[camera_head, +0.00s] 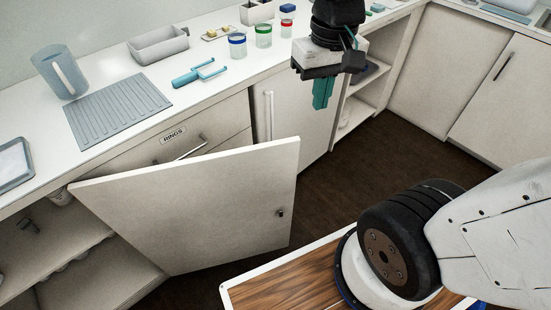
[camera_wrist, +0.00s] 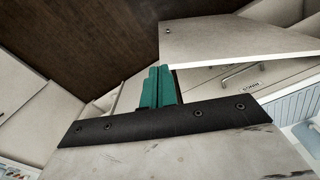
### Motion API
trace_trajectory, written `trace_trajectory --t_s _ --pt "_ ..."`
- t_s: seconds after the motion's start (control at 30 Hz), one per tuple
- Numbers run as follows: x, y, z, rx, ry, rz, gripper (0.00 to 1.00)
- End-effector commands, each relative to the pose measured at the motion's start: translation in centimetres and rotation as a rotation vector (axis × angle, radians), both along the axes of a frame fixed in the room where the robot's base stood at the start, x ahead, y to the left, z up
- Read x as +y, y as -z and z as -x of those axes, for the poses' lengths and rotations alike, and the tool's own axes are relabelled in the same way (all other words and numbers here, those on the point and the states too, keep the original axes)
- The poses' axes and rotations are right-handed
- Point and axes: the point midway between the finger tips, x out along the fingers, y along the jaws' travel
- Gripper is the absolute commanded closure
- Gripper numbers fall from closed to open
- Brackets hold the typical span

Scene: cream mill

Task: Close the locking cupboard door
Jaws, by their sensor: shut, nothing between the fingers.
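The cupboard door (camera_head: 200,205) stands wide open in the head view, swung out over the floor from the left cupboard. A small dark lock (camera_head: 280,212) sits near its free edge. The door also shows in the wrist view (camera_wrist: 240,42), with the lock (camera_wrist: 166,30) near its corner. The open cupboard (camera_head: 75,265) shows its shelves at lower left. My gripper (camera_head: 322,100) has teal fingers pressed together and empty. It hangs beyond the door's free edge, to the upper right, apart from it. In the wrist view the fingers (camera_wrist: 158,88) point toward the floor and the door's near edge.
A drawer labelled RINGS (camera_head: 175,146) is behind the door. The counter (camera_head: 205,85) holds a jug (camera_head: 60,72), a ribbed mat (camera_head: 117,108), a teal tool (camera_head: 198,73) and colour-rimmed jars (camera_head: 263,36). Open shelves (camera_head: 372,75) stand right of my gripper. Dark floor (camera_head: 350,165) is clear between.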

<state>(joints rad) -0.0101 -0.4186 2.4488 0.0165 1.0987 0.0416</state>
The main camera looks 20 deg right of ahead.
Motion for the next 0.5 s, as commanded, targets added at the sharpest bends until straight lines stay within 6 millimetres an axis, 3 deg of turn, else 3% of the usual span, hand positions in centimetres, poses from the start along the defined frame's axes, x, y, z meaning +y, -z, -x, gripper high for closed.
trace_trajectory --t_s 0.2,0.5 --pt "0.6 5.8 -7.0 0.098 0.033 -0.009 1.00" --pt "1.7 16.6 -13.6 0.209 0.079 -0.012 1.00"
